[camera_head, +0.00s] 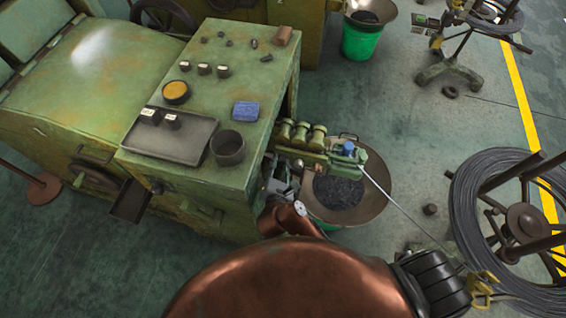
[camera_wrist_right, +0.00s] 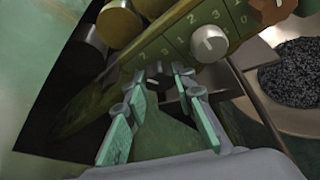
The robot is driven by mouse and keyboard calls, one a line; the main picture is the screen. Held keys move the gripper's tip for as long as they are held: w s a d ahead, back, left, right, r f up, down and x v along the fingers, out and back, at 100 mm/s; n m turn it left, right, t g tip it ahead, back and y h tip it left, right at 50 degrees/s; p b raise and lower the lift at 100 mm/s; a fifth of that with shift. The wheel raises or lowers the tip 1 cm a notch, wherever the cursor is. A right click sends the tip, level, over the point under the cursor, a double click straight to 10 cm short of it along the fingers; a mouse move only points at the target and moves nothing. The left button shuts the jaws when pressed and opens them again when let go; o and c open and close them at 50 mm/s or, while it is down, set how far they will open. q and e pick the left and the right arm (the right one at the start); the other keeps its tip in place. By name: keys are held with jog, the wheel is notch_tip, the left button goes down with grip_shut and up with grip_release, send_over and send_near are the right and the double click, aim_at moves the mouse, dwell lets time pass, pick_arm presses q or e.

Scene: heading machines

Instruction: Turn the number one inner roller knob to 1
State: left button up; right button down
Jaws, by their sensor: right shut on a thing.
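In the right wrist view, my right gripper (camera_wrist_right: 167,80) is shut on a dark roller knob (camera_wrist_right: 157,80) at the lower end of a green panel (camera_wrist_right: 140,60). The fingers mostly hide this knob, so its pointer setting cannot be read. Digits are printed above it. A second knob (camera_wrist_right: 208,44), with a pale face, sits farther up the panel, ringed by digits and apart from the fingers. In the head view, my right gripper (camera_head: 280,183) is small against the machine's side, below the rollers (camera_head: 301,135).
The green machine (camera_head: 235,75) stands left of the gripper. A wide pan (camera_head: 378,190) of dark pieces sits close on the right, and a wire (camera_head: 400,208) runs from the roller unit toward a coil (camera_head: 470,190). Floor between pan and coil is mostly clear.

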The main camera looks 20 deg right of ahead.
jog(key=shift+r+n+p, duration=0.2)
jog(key=shift+n+p, duration=0.2)
jog(key=shift+p, duration=0.35)
jog(key=shift+f+g+h, duration=0.2)
jog(key=shift+g+h, duration=0.1)
pick_arm(q)
jog(key=r, duration=0.1)
jog(key=w+r, duration=0.1)
jog(key=shift+r, duration=0.3)
pick_arm(e)
jog(key=shift+f, duration=0.1)
jog(key=c, duration=1.6)
grip_release()
pick_arm(q)
jog(key=shift+a, duration=0.1)
